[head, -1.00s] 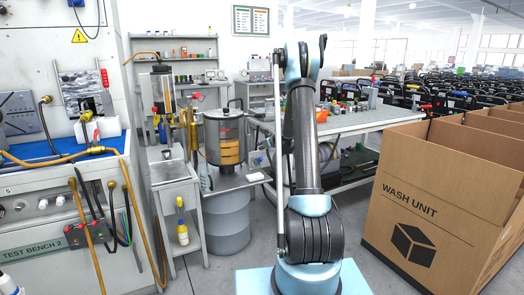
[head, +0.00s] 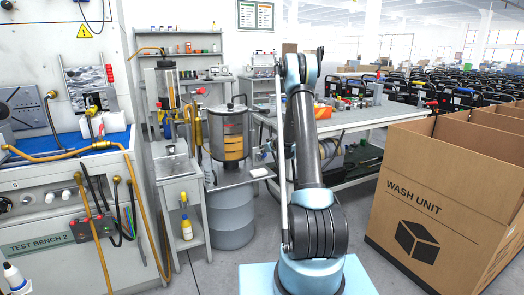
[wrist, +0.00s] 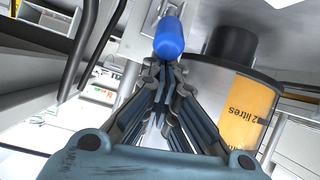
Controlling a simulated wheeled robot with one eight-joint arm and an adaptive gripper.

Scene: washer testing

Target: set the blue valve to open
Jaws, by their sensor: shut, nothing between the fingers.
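The blue valve handle (wrist: 170,36) shows in the wrist view as a rounded blue grip. It lies just beyond the fingertips of my gripper (wrist: 160,68), near the top middle of the picture. My gripper's fingers come together at their tips and hold nothing. Whether the tips touch the blue handle I cannot tell. In the head view my arm stands in front of the valve area, and I cannot make out my gripper there.
A cylindrical tank with a yellow-orange band (head: 229,135) stands on a grey drum (head: 231,218), left of my arm. The tank also shows in the wrist view (wrist: 250,110). Test bench 2 (head: 45,243) is at left; a wash unit carton (head: 440,195) is at right.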

